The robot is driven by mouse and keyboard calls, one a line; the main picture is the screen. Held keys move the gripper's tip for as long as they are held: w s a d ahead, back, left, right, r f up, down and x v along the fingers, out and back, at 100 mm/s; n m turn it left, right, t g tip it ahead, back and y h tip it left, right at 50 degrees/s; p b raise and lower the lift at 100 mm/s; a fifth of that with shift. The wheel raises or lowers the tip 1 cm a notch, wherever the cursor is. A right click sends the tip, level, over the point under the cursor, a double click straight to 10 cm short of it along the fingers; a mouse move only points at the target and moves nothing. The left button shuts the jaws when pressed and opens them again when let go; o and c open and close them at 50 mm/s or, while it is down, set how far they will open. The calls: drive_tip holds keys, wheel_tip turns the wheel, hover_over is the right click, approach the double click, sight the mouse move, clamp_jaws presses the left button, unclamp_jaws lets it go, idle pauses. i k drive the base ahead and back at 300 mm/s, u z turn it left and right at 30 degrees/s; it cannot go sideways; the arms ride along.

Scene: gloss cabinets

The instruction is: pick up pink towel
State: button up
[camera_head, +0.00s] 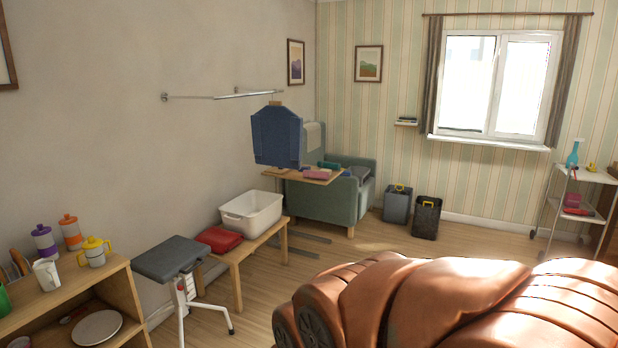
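A small pink folded cloth (317,174), which looks like the pink towel, lies on a light wooden tabletop (296,177) in front of the green armchair (322,202). A green item (329,165) lies just behind it on the right. Another pink item (571,199) is on the white shelf cart (588,176) at the right; it is too small to identify. My gripper is not in view.
A low wooden bench (237,262) holds a white bin (251,213) and a red folded cloth (219,239). A grey stool (171,258) stands left of it. Two dark boxes stand by the back wall. A large glossy brown form covers the lower right. Some middle floor is clear.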

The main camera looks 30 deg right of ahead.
sight(319, 175)
drive_tip(key=z, duration=0.75)
drive_tip(key=i, duration=2.75)
drive_tip(key=z, duration=1.25)
drive_tip(key=i, duration=2.9)
drive_tip(key=u, duration=2.55)
